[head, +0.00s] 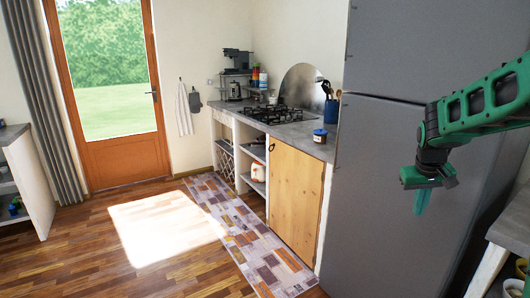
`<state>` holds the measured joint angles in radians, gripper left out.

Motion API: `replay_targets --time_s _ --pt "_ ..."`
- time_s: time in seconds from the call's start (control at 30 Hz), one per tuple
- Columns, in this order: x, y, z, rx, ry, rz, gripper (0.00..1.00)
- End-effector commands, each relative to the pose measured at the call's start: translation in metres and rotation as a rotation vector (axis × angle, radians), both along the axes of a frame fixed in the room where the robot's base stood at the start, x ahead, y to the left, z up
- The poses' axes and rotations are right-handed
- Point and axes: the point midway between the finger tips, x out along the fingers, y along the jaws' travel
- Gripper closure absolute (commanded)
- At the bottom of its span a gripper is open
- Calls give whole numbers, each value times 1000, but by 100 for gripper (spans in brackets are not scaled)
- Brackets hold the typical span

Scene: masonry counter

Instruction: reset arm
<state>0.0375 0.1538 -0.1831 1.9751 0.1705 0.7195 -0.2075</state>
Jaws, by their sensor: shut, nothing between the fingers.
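My green arm reaches in from the right edge of the head view. My gripper (421,203) hangs at its end, pointing down, in front of the grey fridge (385,190). Its fingers are together with nothing between them. The gripper holds nothing and seems apart from the fridge front, though the exact gap is hard to tell.
A grey worktop (514,222) is at right. The wooden floor (95,262) at left is clear.

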Motion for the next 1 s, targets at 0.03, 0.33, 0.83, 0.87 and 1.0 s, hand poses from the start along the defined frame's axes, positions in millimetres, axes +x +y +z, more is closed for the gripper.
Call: replay_targets --time_s 0.03,0.33,0.83,0.87,1.0 --pt "-27 -3 6 17 9 -31 100" --pt "-180 3 16 125 85 -211 100" --pt "-356 48 -13 264 187 -408 100" --pt "-359 49 -14 267 189 -411 100" --pt "-363 50 -15 270 193 -417 100"
